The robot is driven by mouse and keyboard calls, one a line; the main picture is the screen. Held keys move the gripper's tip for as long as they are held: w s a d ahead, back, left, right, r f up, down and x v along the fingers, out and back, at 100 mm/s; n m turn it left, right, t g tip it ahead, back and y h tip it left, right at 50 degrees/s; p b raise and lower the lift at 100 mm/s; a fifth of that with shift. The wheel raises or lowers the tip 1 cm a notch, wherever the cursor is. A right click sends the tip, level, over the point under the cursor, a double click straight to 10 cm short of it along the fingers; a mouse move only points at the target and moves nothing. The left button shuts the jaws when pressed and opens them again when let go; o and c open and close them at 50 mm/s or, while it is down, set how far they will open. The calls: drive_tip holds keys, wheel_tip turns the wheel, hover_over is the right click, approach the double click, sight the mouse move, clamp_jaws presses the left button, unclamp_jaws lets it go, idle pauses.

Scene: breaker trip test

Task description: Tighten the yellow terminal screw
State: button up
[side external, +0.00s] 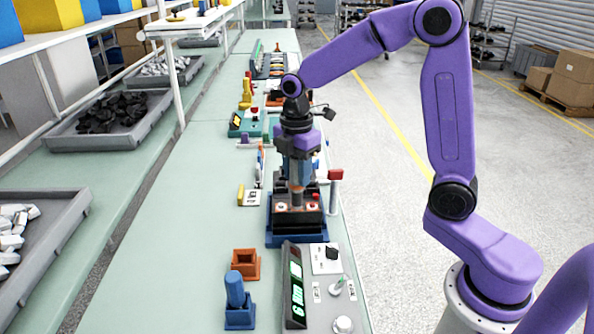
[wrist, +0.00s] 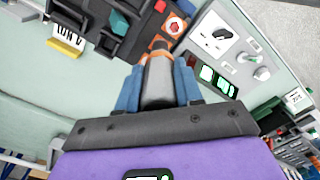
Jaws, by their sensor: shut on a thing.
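My gripper (side external: 296,180) is above the dark breaker block (side external: 298,222) on its blue base. In the wrist view my gripper's blue fingers (wrist: 159,80) are shut on a grey driver-like tool (wrist: 158,82) with an orange band and a dark end. The tool also shows in the side view (side external: 296,197), pointing down at the block. Its tip is close to the block, but I cannot tell whether it touches. The block's face has orange-and-white round terminals; one with a red hexagon (wrist: 175,25) shows in the wrist view. I cannot make out a yellow screw; the tool may cover it.
A meter panel with a green display (side external: 297,284) and knobs stands in front of the block. A blue peg in a holder (side external: 236,292) and an orange square socket (side external: 245,264) are to its left. A red-topped post (side external: 335,188) stands close right.

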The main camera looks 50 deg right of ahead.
drive_tip(key=shift+r, duration=0.1)
drive_tip(key=shift+r, duration=2.95)
